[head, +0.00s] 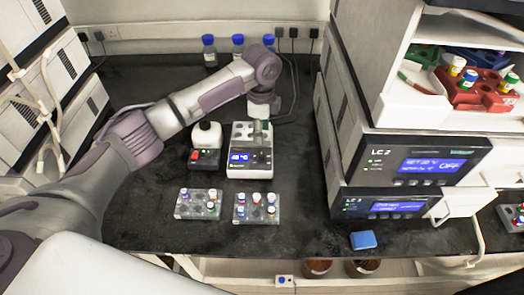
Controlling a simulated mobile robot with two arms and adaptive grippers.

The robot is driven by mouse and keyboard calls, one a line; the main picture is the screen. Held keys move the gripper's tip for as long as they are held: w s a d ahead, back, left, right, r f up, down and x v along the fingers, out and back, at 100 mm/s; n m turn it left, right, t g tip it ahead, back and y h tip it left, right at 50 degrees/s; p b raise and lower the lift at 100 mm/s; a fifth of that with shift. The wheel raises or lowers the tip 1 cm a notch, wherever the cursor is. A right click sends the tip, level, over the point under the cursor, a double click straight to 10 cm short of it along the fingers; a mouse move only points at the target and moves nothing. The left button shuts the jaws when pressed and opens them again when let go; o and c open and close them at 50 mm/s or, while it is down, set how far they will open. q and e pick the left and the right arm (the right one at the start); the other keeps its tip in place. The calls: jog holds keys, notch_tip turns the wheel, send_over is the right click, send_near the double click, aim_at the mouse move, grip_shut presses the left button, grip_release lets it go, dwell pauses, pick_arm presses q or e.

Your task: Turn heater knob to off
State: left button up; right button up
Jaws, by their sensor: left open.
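The heater (250,168) is a white block unit with a lit blue display on its front, standing mid-bench. The display seems to read 48 °C. Pale wells show on its top. A heater knob is too small to make out clearly. My left arm reaches in from the left, and its gripper (261,118) points down at the heater's back right top. The gripper is open with nothing seen in it. I cannot tell whether it touches the heater. It hides part of the heater's rear. My right gripper is not in view.
A small black unit with a red button (205,159) stands left of the heater. Two vial racks (198,204) (257,209) sit in front. Stacked LC units (415,160) fill the right. A blue block (363,240) lies near the front edge. Blue-capped bottles (209,52) stand behind.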

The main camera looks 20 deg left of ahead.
aim_at(261, 154)
pick_arm(q)
notch_tip(261, 154, down, 10)
jog(key=shift+r+p, duration=0.2)
jog(key=shift+p, duration=0.2)
jog(key=shift+f, duration=0.55)
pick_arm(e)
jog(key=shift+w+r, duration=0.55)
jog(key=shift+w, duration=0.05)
pick_arm(q)
jog(key=shift+c, duration=1.2)
grip_shut()
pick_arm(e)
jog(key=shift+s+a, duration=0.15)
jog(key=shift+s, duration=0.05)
